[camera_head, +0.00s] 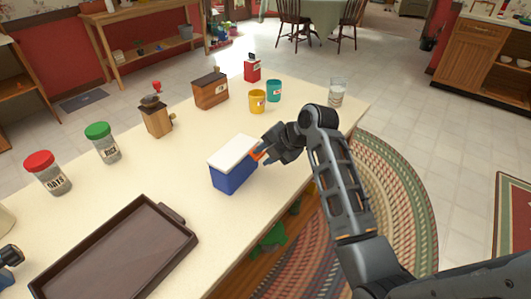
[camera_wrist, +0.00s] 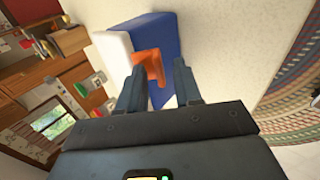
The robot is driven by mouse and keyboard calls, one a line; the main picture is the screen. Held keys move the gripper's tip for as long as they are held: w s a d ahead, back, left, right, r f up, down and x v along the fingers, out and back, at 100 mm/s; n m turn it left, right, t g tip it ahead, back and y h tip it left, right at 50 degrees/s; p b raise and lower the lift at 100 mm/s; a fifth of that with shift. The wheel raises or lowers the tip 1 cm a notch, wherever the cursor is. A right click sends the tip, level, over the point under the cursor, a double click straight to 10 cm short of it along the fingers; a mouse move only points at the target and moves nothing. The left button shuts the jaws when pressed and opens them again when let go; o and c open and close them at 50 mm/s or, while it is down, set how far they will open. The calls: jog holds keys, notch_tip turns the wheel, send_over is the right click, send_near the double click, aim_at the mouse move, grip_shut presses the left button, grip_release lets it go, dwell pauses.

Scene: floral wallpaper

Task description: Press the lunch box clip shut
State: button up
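The lunch box (camera_head: 234,174) has a blue body and a white lid, and stands on the cream table. Its orange clip (camera_head: 258,152) is on the side facing my gripper. In the wrist view the lunch box (camera_wrist: 165,42) shows its white lid at left and blue body at right. The orange clip (camera_wrist: 150,66) lies between my fingertips, looking bent in an L shape. My gripper (camera_head: 268,148) is at the box's right side. In the wrist view my gripper (camera_wrist: 158,75) has its fingers apart, one on each side of the clip. Contact with the clip cannot be told.
A brown tray (camera_head: 115,250) lies at the front left of the table (camera_head: 200,137). A yellow cup (camera_head: 257,101), a teal cup (camera_head: 273,91) and a glass (camera_head: 337,92) stand behind the box. Jars and a grinder (camera_head: 155,117) stand at left. Table around the box is clear.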

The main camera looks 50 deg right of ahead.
jog(key=shift+c, duration=0.4)
grip_shut()
jog(key=shift+f, duration=0.1)
